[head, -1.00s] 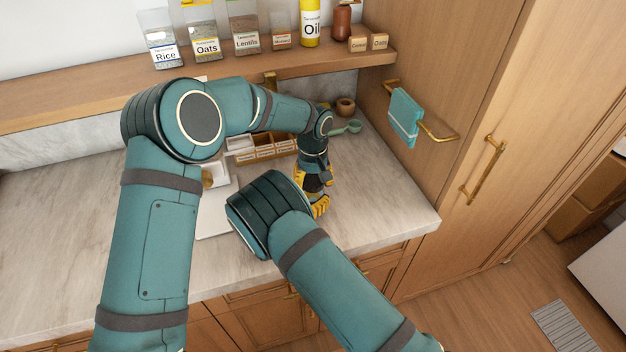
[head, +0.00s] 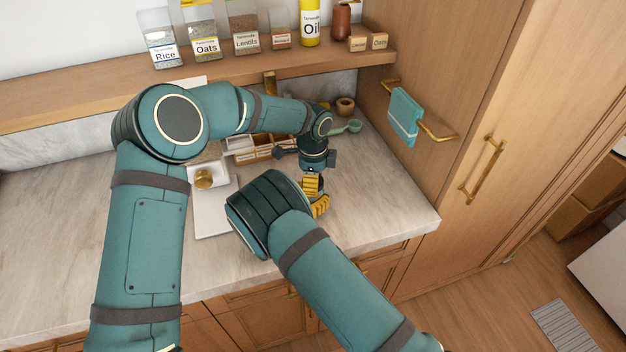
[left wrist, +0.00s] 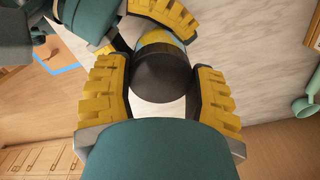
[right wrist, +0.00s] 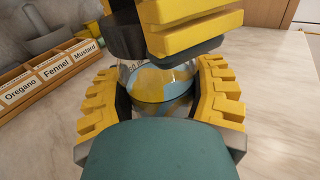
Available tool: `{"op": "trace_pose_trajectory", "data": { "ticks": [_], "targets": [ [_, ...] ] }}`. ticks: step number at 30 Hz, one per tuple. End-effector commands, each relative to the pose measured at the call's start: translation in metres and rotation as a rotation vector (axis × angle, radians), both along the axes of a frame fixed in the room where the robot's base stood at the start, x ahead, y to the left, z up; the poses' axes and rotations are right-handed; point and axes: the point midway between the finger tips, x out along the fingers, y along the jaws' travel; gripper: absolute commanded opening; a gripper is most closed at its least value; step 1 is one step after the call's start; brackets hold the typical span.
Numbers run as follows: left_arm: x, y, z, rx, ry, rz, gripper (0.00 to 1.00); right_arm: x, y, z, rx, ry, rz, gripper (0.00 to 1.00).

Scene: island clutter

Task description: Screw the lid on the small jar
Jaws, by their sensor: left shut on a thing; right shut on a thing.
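The small glass jar (right wrist: 160,88) stands upright between the fingers of my right gripper (right wrist: 160,105), which is shut on its sides. The dark round lid (left wrist: 162,75) is between the fingers of my left gripper (left wrist: 162,90), which is shut on it directly above the jar. In the right wrist view the lid (right wrist: 124,38) sits at the jar's mouth; I cannot tell how far it is threaded. In the head view my left gripper (head: 312,184) is just above my right gripper (head: 321,206), and they hide the jar and lid.
A spice rack with labelled compartments (right wrist: 50,78) stands close by on the marble counter (head: 385,205). A white board (head: 212,218) with a brass-coloured round object (head: 204,178) lies to the left. A green scoop (head: 346,127) is behind. The counter right of the grippers is clear.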

Motion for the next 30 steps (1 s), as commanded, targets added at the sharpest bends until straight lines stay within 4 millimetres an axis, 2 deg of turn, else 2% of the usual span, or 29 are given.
{"op": "trace_pose_trajectory", "data": {
  "ticks": [6,11,12,14,15,25,30],
  "targets": [
    [-0.001,0.0,-0.001,0.001,0.004,-0.352,0.14,0.0,0.0,0.0,0.001,0.001,0.0,0.0],
    [-0.001,0.0,-0.001,0.002,0.003,-0.382,0.14,0.0,0.0,0.0,0.0,0.0,0.0,0.0],
    [-0.001,0.0,-0.001,0.002,0.003,-0.381,0.64,0.0,0.0,0.0,0.0,0.0,0.0,0.0],
    [-0.001,0.0,-0.001,0.002,0.003,-0.38,0.85,0.0,0.0,0.0,0.001,-0.001,0.0,0.0],
    [-0.001,0.0,-0.001,0.002,0.003,-0.38,0.91,0.0,0.0,0.0,0.0,0.0,0.0,0.0],
    [0.0,0.0,0.001,0.001,0.0,-0.378,0.91,0.0,0.0,0.0,0.001,-0.001,0.0,0.0],
    [0.0,0.0,0.019,0.001,-0.002,-0.378,0.91,0.0,0.0,0.0,0.001,-0.001,0.0,0.0]
  ]
}}
